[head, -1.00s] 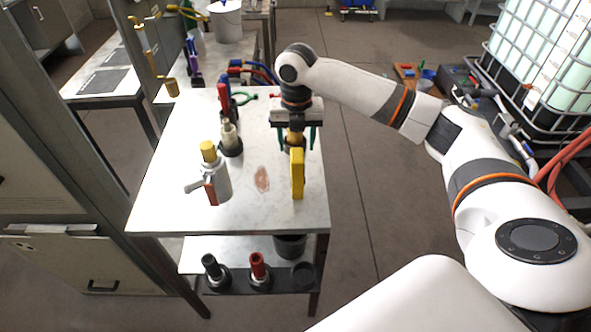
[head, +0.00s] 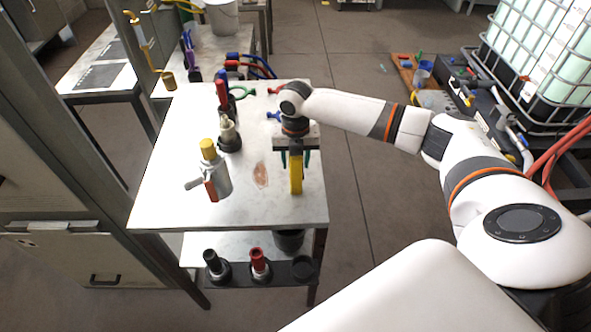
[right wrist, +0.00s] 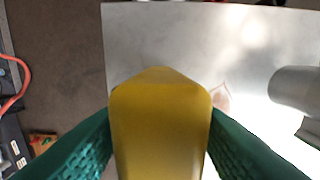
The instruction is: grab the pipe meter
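A yellow upright block-like tool (head: 296,179), which looks like the pipe meter, stands near the right edge of the white table (head: 245,215). My right gripper (head: 295,166) is over it, pointing down. Its green fingers are open, one on each side of the tool, with a small gap showing in the head view. In the right wrist view the yellow tool (right wrist: 160,130) fills the middle between the two green fingers (right wrist: 160,155); whether they touch it is hard to tell there. My left gripper is not in view.
A silver valve with yellow cap and red handle (head: 216,172) stands left of the tool. A black-based fitting (head: 229,135) and coloured pliers are farther back. A lower shelf (head: 240,277) holds black and red fittings. A caged tank (head: 545,65) stands at the right.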

